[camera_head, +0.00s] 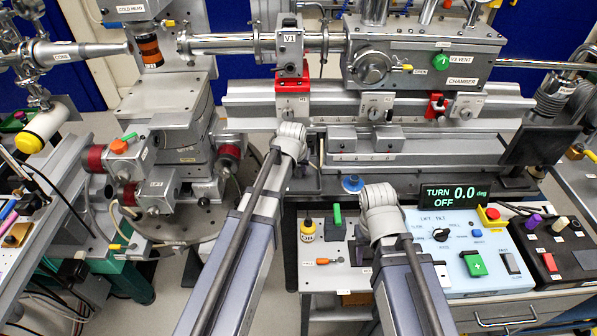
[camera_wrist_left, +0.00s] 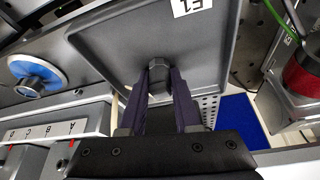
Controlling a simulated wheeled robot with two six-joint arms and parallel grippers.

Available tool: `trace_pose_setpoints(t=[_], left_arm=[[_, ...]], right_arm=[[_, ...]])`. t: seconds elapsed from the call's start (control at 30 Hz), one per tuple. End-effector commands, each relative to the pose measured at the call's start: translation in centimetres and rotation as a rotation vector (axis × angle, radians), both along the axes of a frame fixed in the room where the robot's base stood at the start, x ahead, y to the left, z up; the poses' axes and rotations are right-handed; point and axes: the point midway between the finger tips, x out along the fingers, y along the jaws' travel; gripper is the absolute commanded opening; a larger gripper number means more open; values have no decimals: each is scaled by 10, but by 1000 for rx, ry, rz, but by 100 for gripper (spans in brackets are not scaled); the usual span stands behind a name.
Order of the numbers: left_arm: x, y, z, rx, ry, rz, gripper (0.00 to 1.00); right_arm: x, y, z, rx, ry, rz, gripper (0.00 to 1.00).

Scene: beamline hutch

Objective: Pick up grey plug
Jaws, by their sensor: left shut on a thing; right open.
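The grey plug (camera_wrist_left: 159,65) is a small hexagonal piece in the left wrist view, standing over a square grey tray (camera_wrist_left: 110,50) with a raised rim. My left gripper (camera_wrist_left: 161,80) is shut on the plug, with its two dark fingers on either side. I cannot tell whether the plug touches the tray. In the head view my left wrist (camera_head: 290,140) reaches to the rail bench, and the plug and fingers are hidden there. My right gripper (camera_head: 380,215) is open over the lower table; its fingertips are mostly hidden.
A blue knob (camera_wrist_left: 36,74) is left of the tray; it also shows in the head view (camera_head: 352,184). A row lettered A, B, C (camera_wrist_left: 50,126) lies below it. The control panel (camera_head: 450,222) and a display (camera_head: 457,196) stand right of my right arm.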

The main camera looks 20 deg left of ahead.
Motion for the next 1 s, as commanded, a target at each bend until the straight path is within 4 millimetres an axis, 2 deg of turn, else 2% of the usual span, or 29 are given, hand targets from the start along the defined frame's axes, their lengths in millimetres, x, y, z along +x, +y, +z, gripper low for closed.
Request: trace_pose_setpoints(t=[0.63, 0.77, 1.0], left_arm=[[0, 0, 5, 0, 0, 0, 0], [0, 0, 15, 0, 0, 0, 0], [0, 0, 49, 0, 0, 0, 0]], right_arm=[[0, 0, 5, 0, 0, 0, 50], [0, 0, 15, 0, 0, 0, 50], [0, 0, 49, 0, 0, 0, 50]])
